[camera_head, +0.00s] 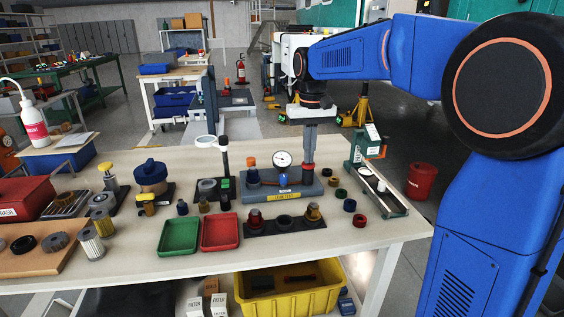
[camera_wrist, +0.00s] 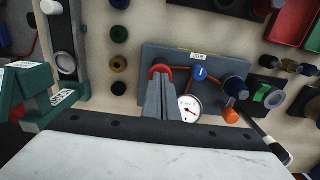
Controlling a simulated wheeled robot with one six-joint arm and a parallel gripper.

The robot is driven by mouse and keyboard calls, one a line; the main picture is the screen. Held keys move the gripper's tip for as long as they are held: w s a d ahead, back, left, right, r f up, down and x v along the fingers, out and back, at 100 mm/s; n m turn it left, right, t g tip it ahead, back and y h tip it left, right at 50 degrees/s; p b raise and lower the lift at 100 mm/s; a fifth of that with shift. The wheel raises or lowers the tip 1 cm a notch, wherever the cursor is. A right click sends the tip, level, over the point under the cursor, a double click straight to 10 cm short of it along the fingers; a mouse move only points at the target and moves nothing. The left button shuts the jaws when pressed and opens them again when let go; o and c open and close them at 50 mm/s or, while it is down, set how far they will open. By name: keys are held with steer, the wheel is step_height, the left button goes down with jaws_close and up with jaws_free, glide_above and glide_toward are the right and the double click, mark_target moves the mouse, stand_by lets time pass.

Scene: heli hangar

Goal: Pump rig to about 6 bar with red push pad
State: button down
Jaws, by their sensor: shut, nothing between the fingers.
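The leak test rig is a grey base (camera_head: 268,190) with a yellow label, on the workbench; it also shows in the wrist view (camera_wrist: 220,62). Its red push pad (camera_head: 308,168) is at the right end, directly under my gripper (camera_head: 309,160). In the wrist view the pad's red rim (camera_wrist: 161,69) shows around the tips of my gripper (camera_wrist: 159,82). The fingers are shut and empty, pointing down at the pad; I cannot tell whether they press it. The white dial gauge (camera_head: 282,159) stands beside the pad; its needle shows in the wrist view (camera_wrist: 189,108), but the reading is too small.
A blue knob (camera_wrist: 199,73) and an orange-capped blue fitting (camera_head: 252,166) are on the rig. A green-ended tray (camera_head: 380,190) and several rings lie to the right. A magnifier stand (camera_head: 224,165) is left. Red (camera_head: 220,232) and green (camera_head: 179,236) trays are in front.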

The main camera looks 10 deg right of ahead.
steer(key=shift+r, duration=1.25)
steer(key=shift+f, duration=1.15)
steer(key=shift+r, duration=1.15)
steer(key=shift+f, duration=1.2)
steer(key=shift+r, duration=1.2)
steer(key=shift+f, duration=1.15)
steer(key=shift+r, duration=1.15)
